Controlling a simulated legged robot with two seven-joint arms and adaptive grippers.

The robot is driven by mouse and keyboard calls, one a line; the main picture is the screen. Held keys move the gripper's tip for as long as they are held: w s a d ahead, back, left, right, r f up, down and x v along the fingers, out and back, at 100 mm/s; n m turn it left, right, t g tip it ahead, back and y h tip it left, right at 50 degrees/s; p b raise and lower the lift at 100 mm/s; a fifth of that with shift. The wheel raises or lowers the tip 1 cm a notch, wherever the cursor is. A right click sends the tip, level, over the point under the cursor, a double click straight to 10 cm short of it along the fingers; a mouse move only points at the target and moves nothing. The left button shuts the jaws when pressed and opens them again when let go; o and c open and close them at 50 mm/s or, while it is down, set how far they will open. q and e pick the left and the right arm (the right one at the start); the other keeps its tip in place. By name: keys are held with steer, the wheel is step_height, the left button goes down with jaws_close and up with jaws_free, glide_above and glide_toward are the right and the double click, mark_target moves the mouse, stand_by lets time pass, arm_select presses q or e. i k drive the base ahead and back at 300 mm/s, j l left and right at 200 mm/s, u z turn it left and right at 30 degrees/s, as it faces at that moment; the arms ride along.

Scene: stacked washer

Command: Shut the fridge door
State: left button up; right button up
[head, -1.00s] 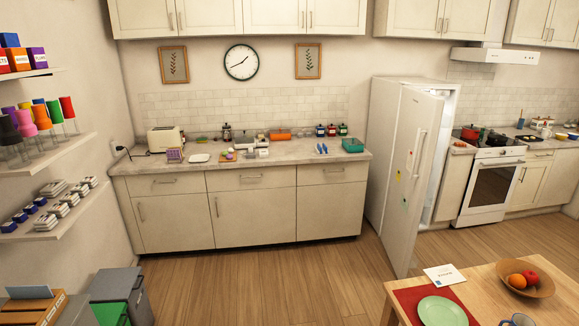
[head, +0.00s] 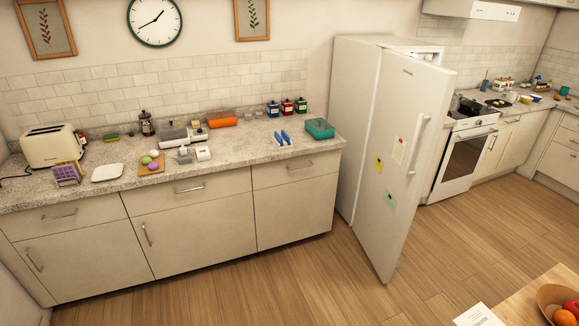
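The white fridge (head: 352,115) stands to the right of the counter. Its tall white door (head: 405,150) is swung open toward me, hinged on the left, with its outer face turned to the left. A vertical handle (head: 417,145) runs along the door's free edge side. Several notes, including a yellow one (head: 379,165) and a green one (head: 390,203), are stuck on the door. The fridge's inside is mostly hidden behind the door. Neither of my grippers shows in the head view.
The counter (head: 225,150) with a toaster (head: 52,146) and jars is left of the fridge. A wooden table corner (head: 527,300) juts in at the lower right. A white oven (head: 466,158) stands beyond the door. The wooden floor (head: 310,285) before the fridge is clear.

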mark_target(414, 95)
steer(key=i+z, duration=0.45)
steer(key=i+j+z, duration=0.15)
steer(key=i+z, duration=0.3)
steer(key=i, duration=0.2)
